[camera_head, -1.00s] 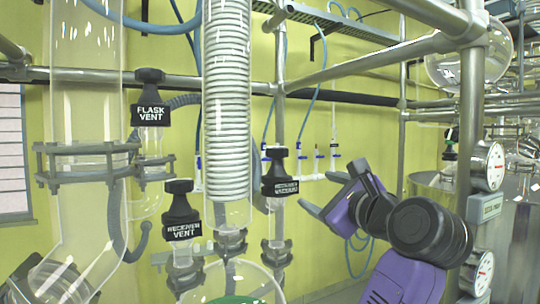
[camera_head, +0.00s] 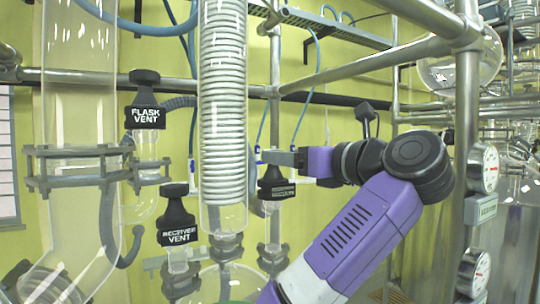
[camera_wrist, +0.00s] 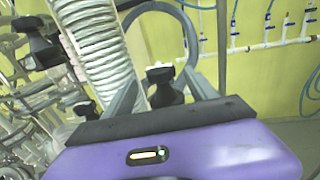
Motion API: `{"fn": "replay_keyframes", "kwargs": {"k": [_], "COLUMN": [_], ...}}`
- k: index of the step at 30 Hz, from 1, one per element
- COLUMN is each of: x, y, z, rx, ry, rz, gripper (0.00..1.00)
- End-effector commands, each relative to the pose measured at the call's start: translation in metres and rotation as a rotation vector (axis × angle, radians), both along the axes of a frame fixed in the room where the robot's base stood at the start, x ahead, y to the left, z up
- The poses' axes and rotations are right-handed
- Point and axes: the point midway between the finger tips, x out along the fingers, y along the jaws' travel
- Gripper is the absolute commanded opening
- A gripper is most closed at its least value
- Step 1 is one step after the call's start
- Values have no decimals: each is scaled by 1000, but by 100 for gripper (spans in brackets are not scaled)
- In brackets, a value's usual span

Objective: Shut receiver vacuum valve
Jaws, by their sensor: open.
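The receiver vacuum valve (camera_head: 277,188) has a black handle with a label too small to read clearly. It hangs on a clear glass fitting right of the coiled condenser in the head view. My gripper (camera_head: 275,158) reaches in from the right at the top of this handle and covers part of it. In the wrist view, the black knob (camera_wrist: 162,86) shows between the two spread fingers of my gripper (camera_wrist: 160,78). The gripper is open, with visible gaps beside the knob. I cannot tell whether a finger touches it.
The coiled glass condenser (camera_head: 223,110) stands just left of the valve. The receiver vent (camera_head: 177,215) and flask vent (camera_head: 145,103) handles are further left. Steel pipes (camera_head: 350,65) cross above my arm, and a steel post (camera_head: 468,120) with gauges stands at right.

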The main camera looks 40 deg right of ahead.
Motion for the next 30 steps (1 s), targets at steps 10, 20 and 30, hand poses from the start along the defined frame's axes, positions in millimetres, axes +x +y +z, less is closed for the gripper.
{"fn": "replay_keyframes", "kwargs": {"k": [10, 20, 30], "x": [47, 55, 54], "y": [-5, -7, -7], "z": [1, 0, 0], "rx": [-2, -2, -3], "ry": [2, 0, 0], "rz": [1, -1, -1], "gripper": [67, 67, 12]}}
